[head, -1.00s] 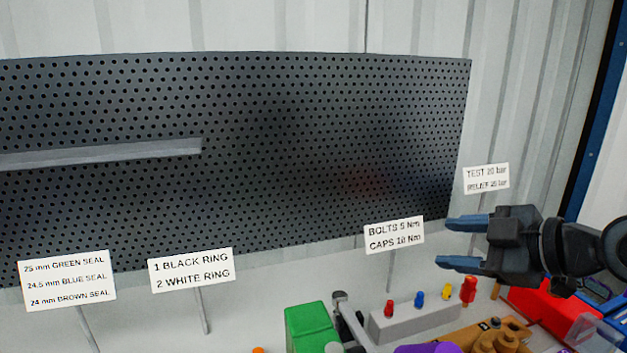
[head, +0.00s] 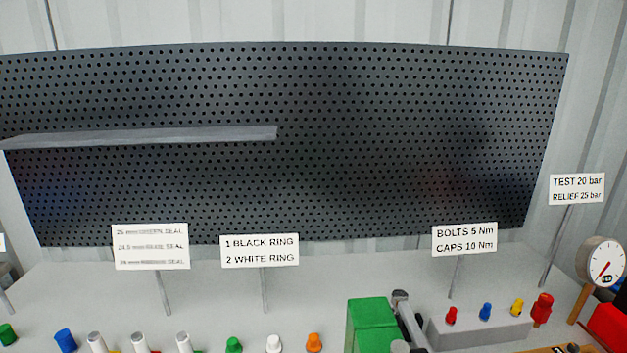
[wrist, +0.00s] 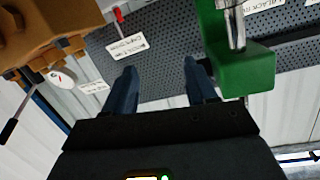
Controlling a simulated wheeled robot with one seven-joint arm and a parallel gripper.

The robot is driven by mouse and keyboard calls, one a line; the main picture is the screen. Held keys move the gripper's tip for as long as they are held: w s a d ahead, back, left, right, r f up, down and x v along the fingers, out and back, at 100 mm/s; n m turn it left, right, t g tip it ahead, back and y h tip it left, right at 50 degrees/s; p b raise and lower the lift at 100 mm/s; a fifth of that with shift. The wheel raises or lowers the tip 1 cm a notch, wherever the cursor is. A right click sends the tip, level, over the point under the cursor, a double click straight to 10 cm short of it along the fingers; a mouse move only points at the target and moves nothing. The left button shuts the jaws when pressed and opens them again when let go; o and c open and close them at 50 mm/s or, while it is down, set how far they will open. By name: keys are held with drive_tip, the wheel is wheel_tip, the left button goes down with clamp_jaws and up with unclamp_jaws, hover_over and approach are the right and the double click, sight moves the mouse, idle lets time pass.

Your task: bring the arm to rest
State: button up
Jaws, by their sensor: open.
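My gripper (wrist: 158,90) shows in the wrist view, with its two blue fingers apart and nothing between them. The pegboard and a placard show beyond the fingertips. A green block (wrist: 246,79) is to the right of the right finger in that view; I cannot tell how far apart they are. A brown pump body (wrist: 60,28) with a gauge (wrist: 62,77) is at the upper left of that view. My gripper and arm are not visible in the head view now.
In the head view, a dark pegboard (head: 400,130) with a grey shelf (head: 150,136) stands behind the bench (head: 215,300). Placards on posts, coloured plugs, a green block (head: 370,325), a grey rack (head: 480,332) and a gauge (head: 603,262) occupy the bench.

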drive_tip(key=s+d+f+n+g, duration=0.1)
drive_tip(key=s+d+n, duration=0.15)
drive_tip(key=s, duration=2.05)
wheel_tip(320, 180, down, 10)
drive_tip(key=b, duration=1)
drive_tip(key=shift+s+d, duration=0.4)
